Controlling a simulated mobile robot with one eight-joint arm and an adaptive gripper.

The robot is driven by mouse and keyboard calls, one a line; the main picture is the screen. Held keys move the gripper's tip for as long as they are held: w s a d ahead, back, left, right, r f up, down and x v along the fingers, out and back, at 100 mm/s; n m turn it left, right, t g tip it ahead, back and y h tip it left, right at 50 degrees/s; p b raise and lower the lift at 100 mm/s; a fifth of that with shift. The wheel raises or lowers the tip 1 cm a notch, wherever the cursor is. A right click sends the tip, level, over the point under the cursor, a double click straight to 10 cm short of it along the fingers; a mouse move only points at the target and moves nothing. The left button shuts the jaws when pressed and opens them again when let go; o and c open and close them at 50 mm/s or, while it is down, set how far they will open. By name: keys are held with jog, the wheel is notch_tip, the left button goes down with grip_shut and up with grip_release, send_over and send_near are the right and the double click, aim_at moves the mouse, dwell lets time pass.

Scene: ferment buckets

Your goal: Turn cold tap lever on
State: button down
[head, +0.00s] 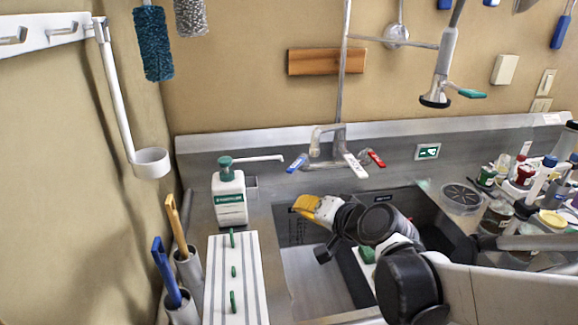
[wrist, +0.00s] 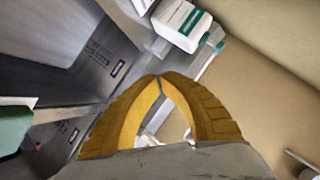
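The cold tap lever, with a blue handle (head: 297,163), sticks out to the left of the tap (head: 327,140) at the back of the sink. A red-handled lever (head: 376,158) and a white lever (head: 354,165) sit on its right side. My gripper (head: 299,206) is over the sink, below and in front of the blue lever in the head view, apart from it. In the wrist view its yellow fingers (wrist: 161,77) meet at the tips with nothing between them. I cannot make out the blue lever in the wrist view.
A white soap bottle (head: 229,195) with a green pump stands left of the sink; it also shows in the wrist view (wrist: 181,24). A spray head (head: 436,97) hangs at upper right. Jars and bottles (head: 497,215) crowd the right counter. A striped white board (head: 235,285) lies front left.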

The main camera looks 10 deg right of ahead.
jog(key=w+d+f+m+t, duration=0.2)
jog(key=w+d+m+t, duration=0.3)
jog(key=w, duration=0.4)
jog(key=m+h+p, duration=0.3)
jog(key=m+p, duration=0.1)
jog(key=m, duration=0.2)
send_near(298, 163)
jog(key=s+d+f, duration=0.1)
jog(key=d, duration=0.3)
jog(key=w+a+b, duration=0.2)
jog(key=w+a, duration=0.2)
jog(key=w, duration=0.2)
jog(key=shift+w+f+t+b, duration=0.35)
jog(key=shift+f+t, duration=0.05)
jog(key=shift+f, duration=0.1)
jog(key=shift+w+a+b, duration=0.25)
jog(key=shift+a, duration=0.35)
jog(key=shift+w+a+b, duration=0.2)
jog(key=shift+a, duration=0.35)
